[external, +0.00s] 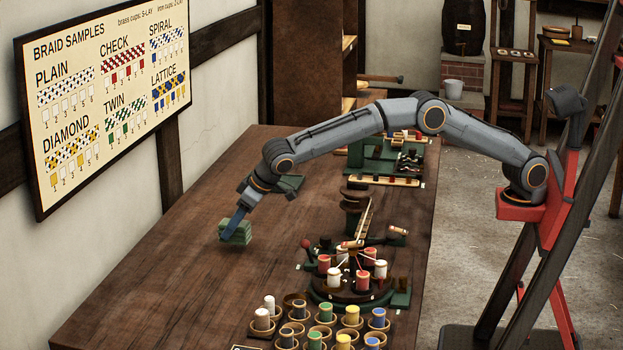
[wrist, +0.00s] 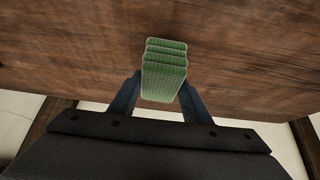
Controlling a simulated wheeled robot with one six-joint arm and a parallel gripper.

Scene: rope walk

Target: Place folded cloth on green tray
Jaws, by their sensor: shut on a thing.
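The folded cloth (external: 238,232) is a small green stack of layers, over the left part of the wooden table. My gripper (external: 232,232) is shut on it, pointing down and to the left. In the wrist view the cloth (wrist: 164,72) shows its checked weave between my two blue fingers (wrist: 160,98). A dark shadow lies just under the cloth; I cannot tell whether it touches the table. A flat dark green thing (external: 291,184), which looks like the green tray, lies on the table behind my wrist and is partly hidden by it.
The table (external: 160,290) is bare around the cloth and to the front left. A braiding machine with bobbins (external: 350,275) stands to the right, with several cups of coloured spools (external: 325,315) in front. Another green device (external: 380,158) stands further back. A sample board (external: 105,90) hangs on the left wall.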

